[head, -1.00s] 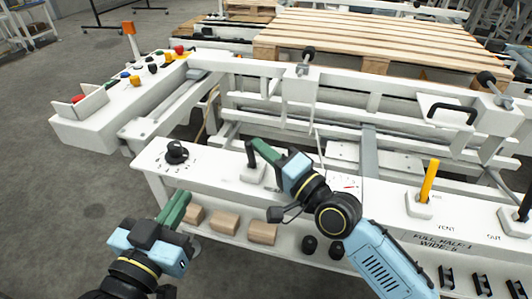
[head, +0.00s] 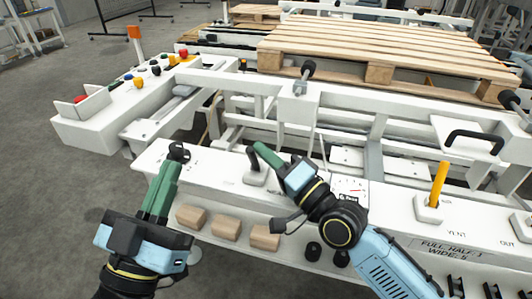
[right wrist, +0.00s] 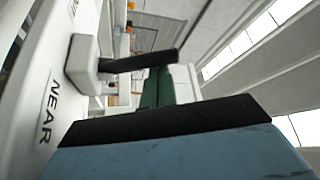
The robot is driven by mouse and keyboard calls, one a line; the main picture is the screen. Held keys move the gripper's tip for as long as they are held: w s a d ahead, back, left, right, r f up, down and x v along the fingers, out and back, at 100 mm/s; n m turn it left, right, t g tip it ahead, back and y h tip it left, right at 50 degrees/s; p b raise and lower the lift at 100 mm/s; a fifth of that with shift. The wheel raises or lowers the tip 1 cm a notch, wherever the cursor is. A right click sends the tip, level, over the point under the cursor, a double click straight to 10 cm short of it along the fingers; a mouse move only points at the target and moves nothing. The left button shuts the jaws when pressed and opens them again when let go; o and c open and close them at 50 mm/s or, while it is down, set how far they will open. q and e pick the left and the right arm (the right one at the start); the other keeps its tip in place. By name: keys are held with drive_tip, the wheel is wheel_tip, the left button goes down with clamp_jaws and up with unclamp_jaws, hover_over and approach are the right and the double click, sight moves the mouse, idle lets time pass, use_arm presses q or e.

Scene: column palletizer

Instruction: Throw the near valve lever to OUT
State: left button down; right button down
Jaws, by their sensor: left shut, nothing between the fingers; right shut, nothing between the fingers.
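The near valve lever (head: 251,157) is a black handle on a white base (head: 257,178) on the front panel. In the right wrist view the black lever (right wrist: 145,61) rises from its white base (right wrist: 82,65), close to a "NEAR" label (right wrist: 48,113). My right gripper (head: 257,147) is shut, its green fingers right beside the lever. In the right wrist view the fingers (right wrist: 158,88) lie partly behind the lever; contact cannot be told. My left gripper (head: 176,162) is shut and empty, its tips at the black dial (head: 179,151). The dial is partly covered.
A yellow lever (head: 439,184) stands at the right, near "VENT" and "OUT" labels. Several wooden blocks (head: 225,228) sit on the shelf below. White machine rails and a wooden pallet (head: 390,45) lie behind. A button console (head: 100,118) stands at the left.

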drive_tip(key=shift+d, duration=0.1)
